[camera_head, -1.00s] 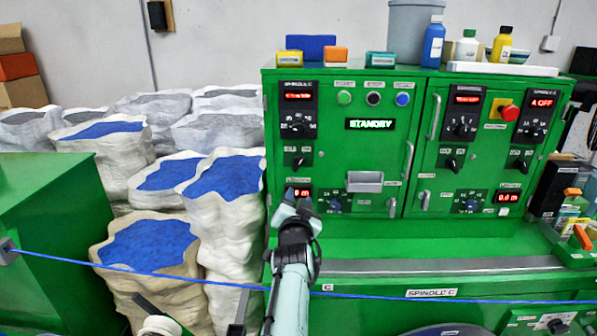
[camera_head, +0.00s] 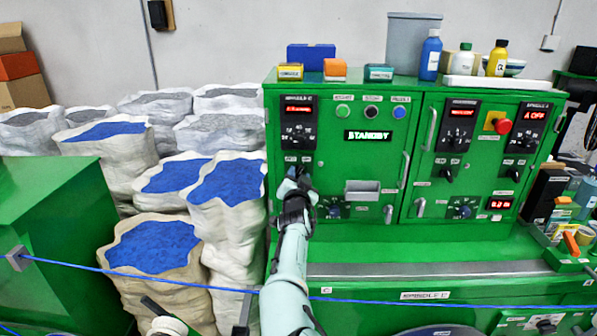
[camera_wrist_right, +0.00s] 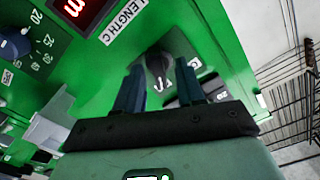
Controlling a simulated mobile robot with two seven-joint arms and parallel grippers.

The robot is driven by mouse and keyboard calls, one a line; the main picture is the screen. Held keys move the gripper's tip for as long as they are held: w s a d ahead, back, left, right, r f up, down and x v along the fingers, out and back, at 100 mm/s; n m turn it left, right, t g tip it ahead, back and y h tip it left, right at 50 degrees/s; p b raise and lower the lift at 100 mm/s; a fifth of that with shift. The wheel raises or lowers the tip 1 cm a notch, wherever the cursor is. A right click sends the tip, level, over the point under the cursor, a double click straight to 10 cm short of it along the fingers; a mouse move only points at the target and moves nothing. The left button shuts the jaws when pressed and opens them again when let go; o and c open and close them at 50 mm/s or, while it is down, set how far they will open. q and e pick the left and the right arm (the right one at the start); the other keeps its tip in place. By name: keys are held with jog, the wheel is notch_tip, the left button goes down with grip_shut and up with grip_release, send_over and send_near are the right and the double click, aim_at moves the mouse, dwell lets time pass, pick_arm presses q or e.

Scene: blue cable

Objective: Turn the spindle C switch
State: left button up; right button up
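The Spindle C panel (camera_head: 298,122) is at the left of the green cabinet, with a red display and a dial. The black rotary switch below it is mostly hidden behind my right gripper (camera_head: 296,181) in the head view. In the right wrist view a dark switch knob (camera_wrist_right: 158,66) stands on the green panel, beside a LENGTH C label (camera_wrist_right: 123,22). My right gripper (camera_wrist_right: 158,82) is open, its two dark fingers at either side of the knob; I cannot tell whether they touch it.
A blue cable (camera_head: 180,276) runs across the front of the scene. Sacks of blue granules (camera_head: 150,245) stand left of the cabinet. Bottles (camera_head: 431,56) and small boxes (camera_head: 310,54) stand on the cabinet top. A STANDBY display (camera_head: 368,136) is right of the panel.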

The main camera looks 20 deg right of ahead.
pick_arm(q)
jog(key=shift+w+r, duration=0.1)
pick_arm(e)
jog(key=shift+w+d+f, duration=0.1)
jog(key=shift+w, duration=0.05)
grip_shut()
